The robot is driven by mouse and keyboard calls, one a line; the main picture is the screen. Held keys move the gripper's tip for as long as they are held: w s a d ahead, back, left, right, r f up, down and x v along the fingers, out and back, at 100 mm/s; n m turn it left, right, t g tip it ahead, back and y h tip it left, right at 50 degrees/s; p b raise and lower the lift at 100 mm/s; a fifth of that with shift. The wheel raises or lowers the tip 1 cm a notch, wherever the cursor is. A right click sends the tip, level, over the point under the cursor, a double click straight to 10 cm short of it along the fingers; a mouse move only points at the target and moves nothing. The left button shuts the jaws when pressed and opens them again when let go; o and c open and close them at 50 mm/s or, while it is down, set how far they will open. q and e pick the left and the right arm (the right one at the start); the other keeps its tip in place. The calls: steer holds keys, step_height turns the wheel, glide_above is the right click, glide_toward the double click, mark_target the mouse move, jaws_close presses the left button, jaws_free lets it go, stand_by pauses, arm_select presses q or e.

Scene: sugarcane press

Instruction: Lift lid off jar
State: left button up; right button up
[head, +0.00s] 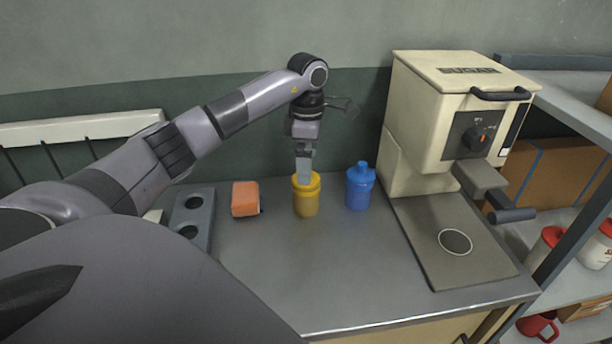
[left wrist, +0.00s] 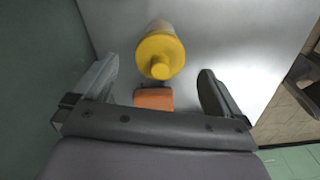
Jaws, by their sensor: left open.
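A yellow jar (head: 306,200) with a yellow lid stands upright on the metal counter. In the left wrist view its lid (left wrist: 160,56) with a round knob is seen from above, ahead of and between the fingers. A blue jar (head: 359,188) with a knobbed blue lid stands just to the right of the yellow one. My left gripper (head: 304,178) points down above the yellow jar and hides part of its lid in the head view. In the left wrist view its fingers (left wrist: 160,88) are wide apart with nothing between them. My right gripper is not in view.
An orange block (head: 245,199) lies left of the yellow jar, beside a grey holder (head: 192,217) with round holes. The cream sugarcane press (head: 445,115) stands right of the blue jar. The front middle of the counter (head: 345,270) is clear.

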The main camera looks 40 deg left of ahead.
arm_select(q)
steer(key=shift+s+a+f, duration=0.1)
steer(key=shift+s+f, duration=0.05)
steer(key=shift+f, duration=1.3)
steer(key=shift+c, duration=0.3)
steer(key=c, duration=1)
steer(key=shift+r, duration=0.1)
steer(key=shift+c, duration=0.2)
